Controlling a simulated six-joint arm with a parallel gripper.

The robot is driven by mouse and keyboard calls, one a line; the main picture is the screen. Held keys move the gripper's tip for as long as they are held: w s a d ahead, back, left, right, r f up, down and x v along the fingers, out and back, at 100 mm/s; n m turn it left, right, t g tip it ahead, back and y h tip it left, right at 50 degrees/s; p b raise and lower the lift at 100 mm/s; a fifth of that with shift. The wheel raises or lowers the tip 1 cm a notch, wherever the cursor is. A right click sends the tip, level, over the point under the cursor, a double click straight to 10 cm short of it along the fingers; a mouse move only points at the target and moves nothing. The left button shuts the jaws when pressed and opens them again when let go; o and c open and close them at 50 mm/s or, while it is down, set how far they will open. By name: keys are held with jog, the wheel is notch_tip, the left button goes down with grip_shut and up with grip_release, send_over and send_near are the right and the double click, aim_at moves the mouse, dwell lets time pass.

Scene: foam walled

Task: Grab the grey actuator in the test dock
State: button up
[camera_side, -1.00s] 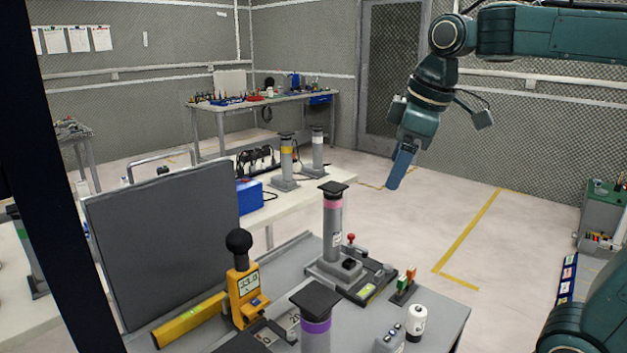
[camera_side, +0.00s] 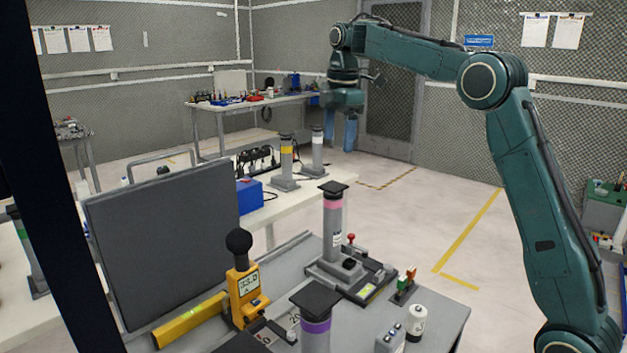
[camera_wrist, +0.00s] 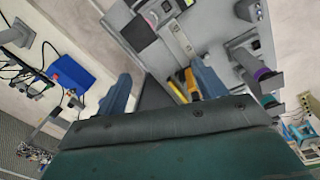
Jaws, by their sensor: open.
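A grey actuator (camera_side: 333,222) with a pink band and a black square cap stands upright in the grey test dock (camera_side: 372,287) on the near bench. My gripper (camera_side: 340,133) is raised, well above and behind the actuator in the side view, with its blue fingers pointing down. It is open and touches nothing. In the wrist view the fingers (camera_wrist: 162,85) are spread apart above the bench.
A purple-banded actuator (camera_side: 316,325) stands in front of the dock. A yellow gauge (camera_side: 244,295) with a black knob and a dark panel (camera_side: 165,243) are to the left. Yellow-banded (camera_side: 287,160) and white-banded (camera_side: 318,150) actuators stand on the table behind.

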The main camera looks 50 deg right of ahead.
aim_at(333, 186)
jog(key=w+d+f+n+g, duration=0.1)
jog(key=w+d+f+n, duration=0.2)
jog(key=w+d+f, duration=0.1)
jog(key=shift+w+f, duration=0.15)
jog(key=shift+w, duration=0.05)
jog(key=shift+f, duration=0.15)
jog(key=shift+f, duration=4.15)
jog(key=shift+f, duration=0.15)
jog(key=shift+s+a+f, duration=0.1)
jog(key=shift+f, duration=2.4)
jog(key=shift+c, duration=0.2)
jog(key=shift+r, duration=0.15)
grip_shut()
